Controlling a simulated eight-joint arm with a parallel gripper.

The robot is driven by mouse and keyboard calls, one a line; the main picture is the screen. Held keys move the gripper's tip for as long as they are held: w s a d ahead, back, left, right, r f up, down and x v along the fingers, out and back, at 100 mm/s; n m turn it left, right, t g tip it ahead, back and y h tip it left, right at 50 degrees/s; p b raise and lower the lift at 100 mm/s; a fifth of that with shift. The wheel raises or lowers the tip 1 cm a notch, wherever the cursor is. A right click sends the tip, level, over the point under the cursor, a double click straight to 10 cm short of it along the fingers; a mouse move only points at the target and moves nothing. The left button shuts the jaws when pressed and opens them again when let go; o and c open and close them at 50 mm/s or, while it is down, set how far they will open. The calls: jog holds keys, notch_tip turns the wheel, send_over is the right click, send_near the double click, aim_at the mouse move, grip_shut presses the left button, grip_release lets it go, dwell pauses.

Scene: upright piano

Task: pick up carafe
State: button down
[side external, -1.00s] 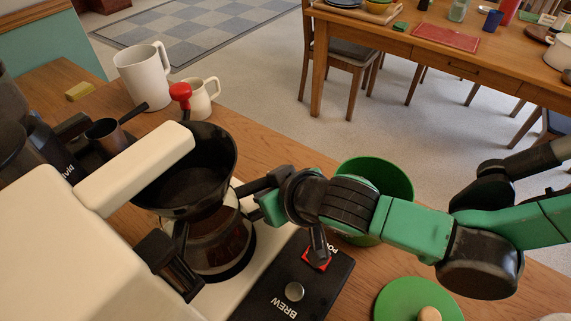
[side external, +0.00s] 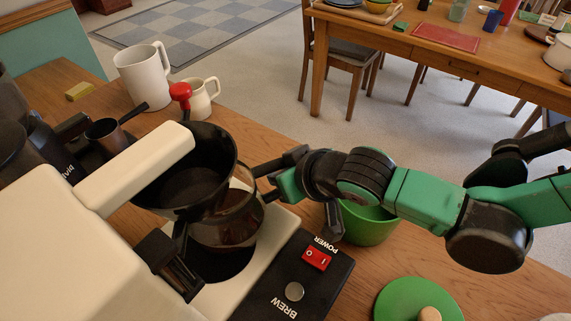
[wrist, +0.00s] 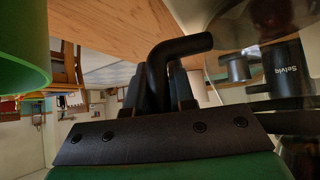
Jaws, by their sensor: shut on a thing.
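The carafe (side external: 225,218) is a clear glass pot with dark liquid, under the black filter basket (side external: 187,175) of the cream coffee maker (side external: 75,245). Its base appears raised above the dark warming plate (side external: 228,268). My gripper (side external: 270,183) is at its right side, shut on its black handle. In the wrist view the bent handle (wrist: 180,48) runs between my gripper's fingers (wrist: 165,90), with the glass beside it. The basket hides the carafe's top in the side view.
A red POWER switch (side external: 316,259) and BREW knob (side external: 294,291) sit on the front panel. A green pot (side external: 368,226) stands behind my arm, and a green lid (side external: 418,300) lies at the front.

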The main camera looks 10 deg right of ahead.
jog(key=w+d, duration=2)
jog(key=s+d+f+n+g+y, duration=0.1)
jog(key=s+d+f+n+y, duration=0.1)
jog(key=s+d, duration=0.8)
jog(key=shift+s+d+f+n, duration=0.2)
jog(key=shift+s+d+n, duration=0.25)
jog(key=shift+d, duration=0.75)
jog(key=shift+r, duration=0.15)
